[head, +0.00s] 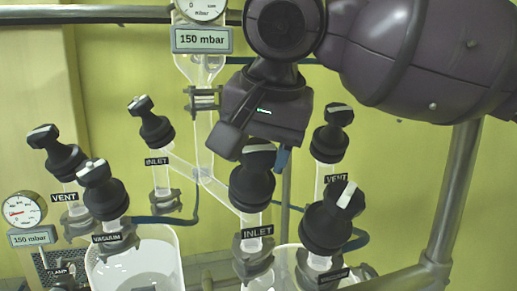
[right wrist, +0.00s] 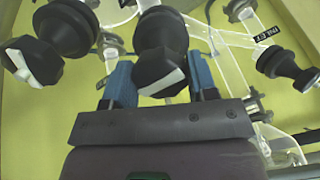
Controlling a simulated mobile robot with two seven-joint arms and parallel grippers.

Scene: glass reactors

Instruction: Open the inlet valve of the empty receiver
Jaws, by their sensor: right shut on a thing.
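The right inlet valve (head: 252,188), labelled INLET, has a black knob with a white mark on top. In the head view the mark runs roughly left to right. My right gripper (head: 257,150) is shut on this knob from above. In the right wrist view its blue-padded fingers (right wrist: 160,78) stand on both sides of the knob (right wrist: 160,45). The left inlet valve (head: 152,122) stands free on the other branch of the glass. The left receiver (head: 134,262) and the right receiver (head: 285,262) show only in part; their contents are unclear. My left gripper is out of view.
A vent valve (head: 332,133) and a vacuum valve (head: 330,218) stand close right of my gripper. Another vent valve (head: 57,160) and vacuum valve (head: 100,190) stand at left. Two gauges (head: 200,10) (head: 22,210) have displays reading 150 mbar. A metal post (head: 452,200) rises at right.

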